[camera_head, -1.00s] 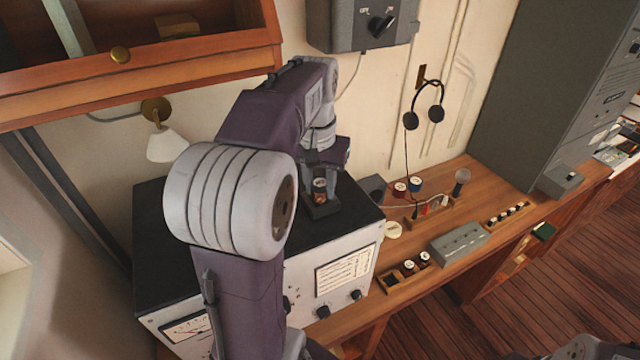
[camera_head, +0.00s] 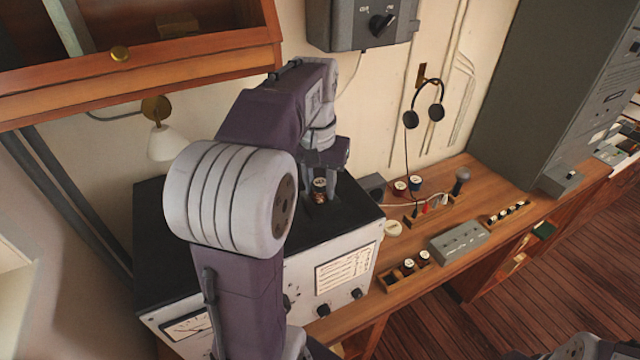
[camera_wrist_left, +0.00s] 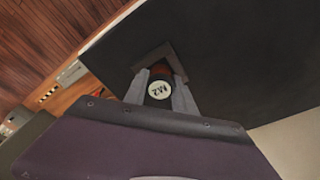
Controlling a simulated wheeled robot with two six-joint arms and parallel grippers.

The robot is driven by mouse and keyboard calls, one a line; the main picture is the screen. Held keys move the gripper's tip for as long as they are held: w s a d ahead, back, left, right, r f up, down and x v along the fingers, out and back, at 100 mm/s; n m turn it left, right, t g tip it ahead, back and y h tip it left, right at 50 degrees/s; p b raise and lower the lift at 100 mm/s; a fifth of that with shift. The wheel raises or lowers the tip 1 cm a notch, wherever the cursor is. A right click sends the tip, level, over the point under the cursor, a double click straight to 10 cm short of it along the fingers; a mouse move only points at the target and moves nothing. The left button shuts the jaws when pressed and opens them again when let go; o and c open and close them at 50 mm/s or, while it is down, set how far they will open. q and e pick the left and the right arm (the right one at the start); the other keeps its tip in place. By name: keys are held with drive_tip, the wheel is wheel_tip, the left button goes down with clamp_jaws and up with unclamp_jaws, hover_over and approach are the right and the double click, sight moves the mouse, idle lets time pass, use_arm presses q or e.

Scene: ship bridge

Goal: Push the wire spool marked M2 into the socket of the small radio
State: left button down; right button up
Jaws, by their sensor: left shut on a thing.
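The wire spool marked M2 (camera_head: 319,186) has a pale round label on its top and a reddish winding below. Its label also shows in the left wrist view (camera_wrist_left: 159,90). My left gripper (camera_head: 322,178) is shut on the spool, with one finger on each side, and points down. The dark square socket (camera_wrist_left: 153,58) on the top of the small radio (camera_head: 260,262) is right at the spool's lower end. I cannot tell how deep the spool sits in it. The radio has a black top and a pale front with knobs. My right gripper is not in view.
On the wooden bench right of the radio are a small rack (camera_head: 408,272) with two spools, a grey switch box (camera_head: 458,243), and red and blue spools (camera_head: 408,186) at the back.

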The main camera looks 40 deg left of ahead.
use_arm(q)
drive_tip(key=c, duration=0.9)
unclamp_jaws()
drive_tip(key=shift+c, duration=0.2)
drive_tip(key=r, duration=0.6)
drive_tip(key=s+r, duration=0.1)
drive_tip(key=r, duration=0.2)
drive_tip(key=shift+d, duration=0.15)
